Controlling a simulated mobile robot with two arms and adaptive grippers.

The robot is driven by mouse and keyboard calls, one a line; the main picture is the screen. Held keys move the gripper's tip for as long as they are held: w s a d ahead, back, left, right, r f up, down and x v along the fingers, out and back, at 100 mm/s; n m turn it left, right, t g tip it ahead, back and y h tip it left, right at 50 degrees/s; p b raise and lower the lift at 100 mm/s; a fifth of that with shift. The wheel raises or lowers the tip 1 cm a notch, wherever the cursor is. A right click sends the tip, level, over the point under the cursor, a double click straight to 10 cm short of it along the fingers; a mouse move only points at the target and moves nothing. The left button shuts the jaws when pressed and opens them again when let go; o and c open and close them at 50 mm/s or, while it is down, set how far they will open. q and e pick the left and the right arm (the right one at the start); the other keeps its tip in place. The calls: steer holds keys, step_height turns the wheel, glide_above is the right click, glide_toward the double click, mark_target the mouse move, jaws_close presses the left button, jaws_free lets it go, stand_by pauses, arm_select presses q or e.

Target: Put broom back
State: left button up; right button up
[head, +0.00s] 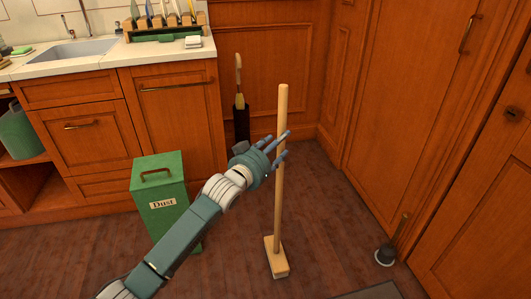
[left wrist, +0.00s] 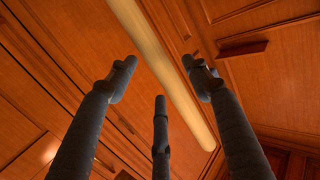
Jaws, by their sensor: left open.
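The broom stands upright on the floor, with a pale wooden handle (head: 279,200) and a block-shaped head (head: 277,258). Its handle also crosses the left wrist view (left wrist: 158,62) diagonally. My left gripper (head: 280,145) is at the upper part of the handle, its fingers spread open. In the left wrist view, the handle lies between the two upper fingertips of my left gripper (left wrist: 160,78). I cannot tell whether any finger touches it. My right gripper is out of view.
A green dust bin (head: 160,205) stands left of my forearm. A dark holder (head: 241,122) with a wooden-handled item is by the back panelling. A dark-based brush (head: 386,254) stands near the right cabinets. A mat (head: 378,291) lies at the bottom edge. A counter (head: 100,62) is at left.

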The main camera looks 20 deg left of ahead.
arm_select(q)
steer(key=s+a+p, duration=0.1)
steer(key=s+p, duration=0.1)
steer(key=s, duration=0.6)
steer(key=s+d+f+g+y, duration=0.1)
steer(key=s+d+f+g, duration=0.15)
steer(key=s+f, duration=0.5)
steer(key=s+d+f+g, duration=0.1)
steer(key=s+f+g, duration=0.3)
steer(key=s+f, duration=0.35)
steer(key=s+f+g+y, duration=0.1)
steer(key=s+f+g, duration=0.2)
steer(key=s, duration=0.9)
steer(key=s+f+g, duration=0.3)
steer(key=s, duration=0.9)
steer(key=shift+a+g+y, duration=0.2)
steer(key=shift+g+y, duration=0.15)
steer(key=shift+y, duration=0.05)
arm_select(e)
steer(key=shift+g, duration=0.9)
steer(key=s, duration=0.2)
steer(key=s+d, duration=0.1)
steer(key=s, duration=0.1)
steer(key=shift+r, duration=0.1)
arm_select(q)
steer(key=shift+w+p, duration=0.2)
steer(key=shift+p, duration=0.15)
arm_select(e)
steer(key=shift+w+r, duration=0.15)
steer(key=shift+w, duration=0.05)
